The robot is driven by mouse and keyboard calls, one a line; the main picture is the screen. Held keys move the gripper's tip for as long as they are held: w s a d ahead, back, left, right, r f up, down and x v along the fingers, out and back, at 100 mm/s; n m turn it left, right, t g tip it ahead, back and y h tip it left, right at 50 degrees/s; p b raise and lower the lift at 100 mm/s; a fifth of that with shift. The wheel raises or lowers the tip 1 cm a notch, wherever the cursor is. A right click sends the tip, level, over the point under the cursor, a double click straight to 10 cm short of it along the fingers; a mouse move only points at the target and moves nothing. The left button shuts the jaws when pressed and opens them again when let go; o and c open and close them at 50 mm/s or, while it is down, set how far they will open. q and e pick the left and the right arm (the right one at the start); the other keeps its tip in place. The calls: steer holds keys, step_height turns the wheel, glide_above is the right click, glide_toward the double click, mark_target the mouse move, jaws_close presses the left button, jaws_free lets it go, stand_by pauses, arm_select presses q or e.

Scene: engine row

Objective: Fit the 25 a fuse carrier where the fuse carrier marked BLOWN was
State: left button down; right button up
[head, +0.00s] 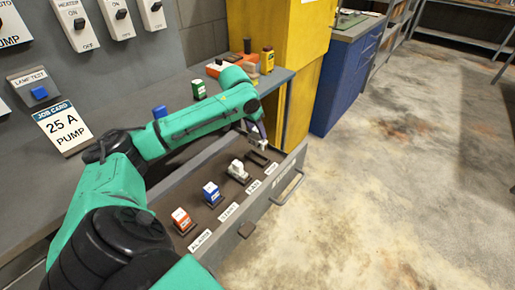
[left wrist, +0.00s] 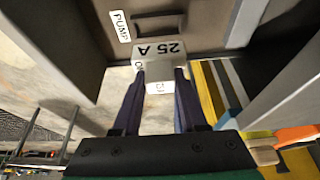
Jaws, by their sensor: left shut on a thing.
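My left gripper (head: 258,138) is over the far end of the open drawer (head: 160,206). In the left wrist view it (left wrist: 157,88) is shut on a pale carrier marked 25 A (left wrist: 155,62). In the same view, a dark empty socket (left wrist: 160,22) lies just past the carrier, beside a label reading PUMP (left wrist: 121,26). The carrier looks apart from the socket. In the head view, the empty socket (head: 256,159) is at the far end of the row. I cannot make out a carrier marked BLOWN. My right gripper is not in view.
A red carrier (head: 182,219), a blue carrier (head: 211,192) and a white carrier (head: 238,169) stand in the drawer's nearer sockets. A green block (head: 198,89) and a blue block (head: 160,112) are on the bench. A job card (head: 62,128) reads 25 A PUMP.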

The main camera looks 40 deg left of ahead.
mark_target(255, 142)
arm_select(q)
step_height(255, 142, down, 7)
steer(key=shift+f, duration=0.1)
steer(key=shift+c, duration=2.2)
jaws_free()
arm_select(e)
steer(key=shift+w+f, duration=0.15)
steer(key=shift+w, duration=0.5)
arm_select(q)
steer(key=v, duration=1.2)
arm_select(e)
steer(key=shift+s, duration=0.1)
